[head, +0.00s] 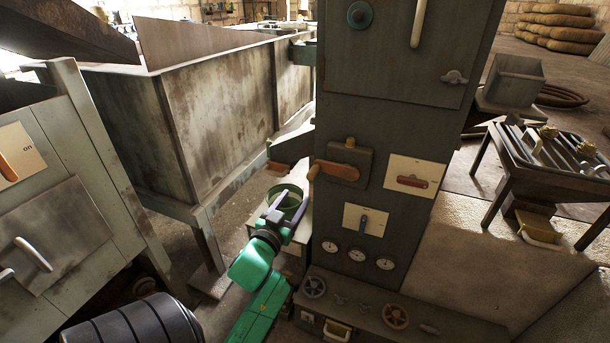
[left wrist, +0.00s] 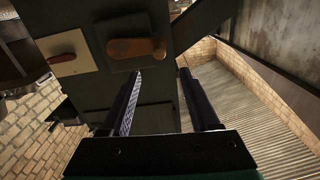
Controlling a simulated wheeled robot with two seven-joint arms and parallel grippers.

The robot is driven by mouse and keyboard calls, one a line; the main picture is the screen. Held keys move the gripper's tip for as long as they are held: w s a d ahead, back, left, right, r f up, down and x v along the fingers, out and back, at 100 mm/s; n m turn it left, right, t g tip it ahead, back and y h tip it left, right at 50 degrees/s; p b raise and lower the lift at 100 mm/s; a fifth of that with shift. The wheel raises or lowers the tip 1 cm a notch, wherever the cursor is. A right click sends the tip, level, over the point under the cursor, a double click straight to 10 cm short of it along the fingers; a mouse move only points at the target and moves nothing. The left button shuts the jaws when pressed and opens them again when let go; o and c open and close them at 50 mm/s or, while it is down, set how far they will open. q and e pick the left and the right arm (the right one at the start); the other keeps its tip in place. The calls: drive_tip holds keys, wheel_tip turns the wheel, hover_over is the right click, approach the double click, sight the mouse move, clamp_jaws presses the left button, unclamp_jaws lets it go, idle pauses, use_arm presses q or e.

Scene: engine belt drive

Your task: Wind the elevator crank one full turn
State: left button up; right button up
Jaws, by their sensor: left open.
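The elevator crank (head: 338,171) has an orange-brown wooden grip and sits on a small dark box on the front of the tall dark cabinet (head: 395,115). Its grip points left. In the left wrist view the crank (left wrist: 136,47) shows just above the fingers, also lying roughly level. My left gripper (head: 288,207) is open and empty, below and left of the crank and apart from it. Its two dark fingers (left wrist: 160,76) show in the left wrist view with clear space between them. My right gripper is not in view.
A pale plate with a red handle (head: 412,182) and one with a blue lever (head: 364,222) are close to the crank. A green round vessel (head: 285,192) shows by my left gripper. A large bin (head: 205,110) stands left.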

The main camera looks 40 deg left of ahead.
sight(309, 179)
use_arm(q)
drive_tip(key=x, duration=1)
drive_tip(key=shift+w+a+f, duration=0.1)
drive_tip(key=shift+w+f, duration=0.05)
drive_tip(key=shift+w, duration=0.35)
drive_tip(key=shift+a, duration=0.1)
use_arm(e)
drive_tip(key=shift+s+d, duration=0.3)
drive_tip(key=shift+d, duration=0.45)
use_arm(q)
drive_tip(key=c, duration=1)
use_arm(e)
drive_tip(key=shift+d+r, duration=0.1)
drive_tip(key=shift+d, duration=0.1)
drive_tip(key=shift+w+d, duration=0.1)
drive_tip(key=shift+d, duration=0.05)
